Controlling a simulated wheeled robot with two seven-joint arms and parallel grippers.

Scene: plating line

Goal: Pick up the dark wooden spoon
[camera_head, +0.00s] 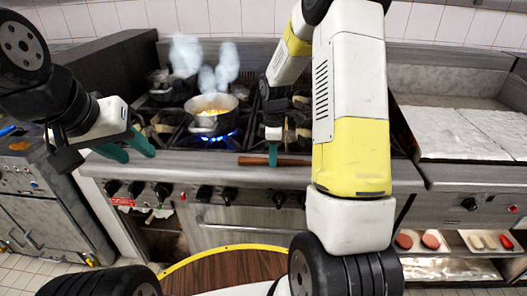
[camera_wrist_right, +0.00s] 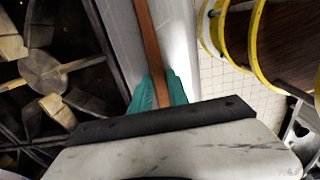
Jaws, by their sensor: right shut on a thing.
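The dark wooden spoon (camera_head: 290,162) lies along the front ledge of the stove in the head view, its handle running left to right. Its reddish-brown handle (camera_wrist_right: 150,50) also shows in the right wrist view, passing between the teal fingertips. My right gripper (camera_head: 273,155) points down at the ledge and is shut on the handle; in the right wrist view its fingers (camera_wrist_right: 160,92) sit on both sides of it. The spoon's right part is hidden behind my right arm. My left gripper (camera_head: 132,150) is open and empty, left of the stove's front edge.
A steaming pot (camera_head: 211,122) of yellow food stands over a blue flame, behind the ledge. Stove knobs (camera_head: 229,195) line the front below. A flat griddle (camera_head: 465,135) is at the right. A round wooden surface with a yellow rim (camera_head: 225,270) is nearest to me.

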